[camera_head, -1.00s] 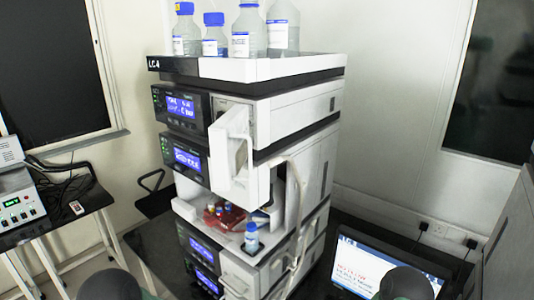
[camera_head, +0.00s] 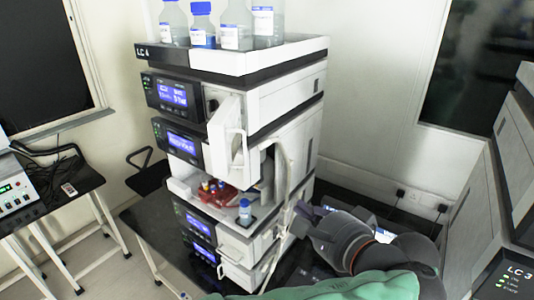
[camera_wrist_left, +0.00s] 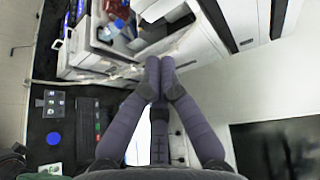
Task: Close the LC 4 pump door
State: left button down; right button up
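The LC 4 stack (camera_head: 290,105) stands left of centre in the head view. Its white pump door (camera_head: 221,135), with a loop handle, is swung out from the upper front and stands open beside the displays. My left gripper (camera_head: 301,209) is right of the stack's lower part, below and right of the door and apart from it. In the left wrist view its fingers (camera_wrist_left: 160,64) meet at the tips, with nothing clearly held. The stack fills the top of that view, but I cannot make out the door there. My right gripper is not in view.
Bottles (camera_head: 235,25) stand on top of the stack. A blue-capped vial (camera_head: 244,212) sits on the open shelf, and a tube (camera_head: 287,190) hangs down the front corner. The LC 3 unit (camera_head: 510,270) is at right. A side table (camera_head: 50,200) stands at left.

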aim_at(225, 130)
pick_arm(q)
jog(key=s+r+n+t+y, duration=0.1)
jog(key=s+r+n+t, duration=0.1)
jog(key=s+r, duration=0.65)
jog(key=a+r+p+x, duration=0.1)
jog(key=x, duration=0.6)
jog(key=a+r+x, duration=0.1)
jog(key=x, duration=0.6)
jog(key=shift+r+p, duration=0.3)
jog(key=shift+p, duration=0.1)
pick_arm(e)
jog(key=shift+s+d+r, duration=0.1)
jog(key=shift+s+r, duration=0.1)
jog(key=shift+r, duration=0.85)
pick_arm(q)
jog(key=shift+s+a, duration=0.15)
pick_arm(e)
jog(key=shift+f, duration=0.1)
